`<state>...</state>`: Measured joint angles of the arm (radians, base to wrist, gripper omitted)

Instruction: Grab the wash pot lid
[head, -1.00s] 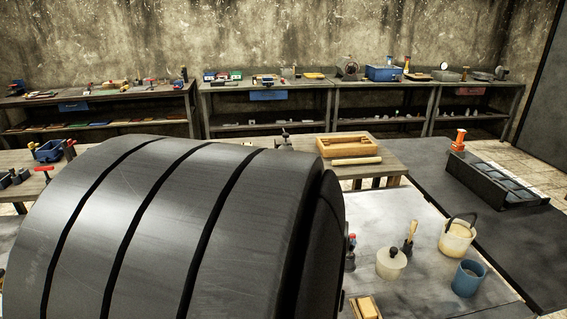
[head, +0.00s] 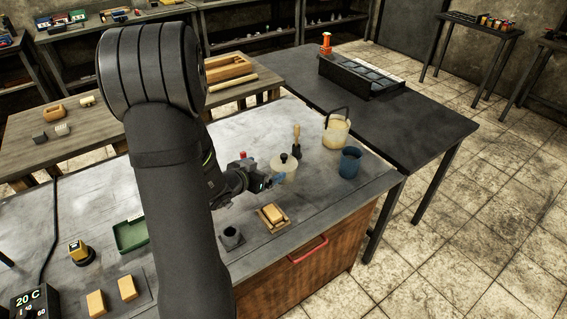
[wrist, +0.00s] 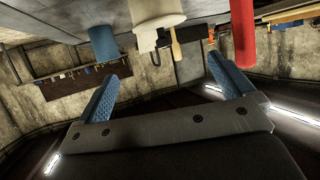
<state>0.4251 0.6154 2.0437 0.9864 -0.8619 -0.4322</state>
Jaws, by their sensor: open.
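The wash pot (head: 284,174) is a small cream pot on the grey worktop in the head view. Its lid (head: 285,160) is on top and has a dark round knob. My gripper (head: 273,181) is just left of and in front of the pot, with its blue fingers partly overlapping it in the picture; I cannot tell whether they touch. In the wrist view my gripper (wrist: 165,82) is open, with nothing between its fingers. That view is upside down; a cream pot (wrist: 157,11) hangs at the top, apparently the wash pot.
A brush (head: 296,142), a cream bucket (head: 336,133) and a blue mug (head: 349,164) stand close behind and right of the pot. A wooden block on a tray (head: 272,216) and a grey cup (head: 231,238) are in front.

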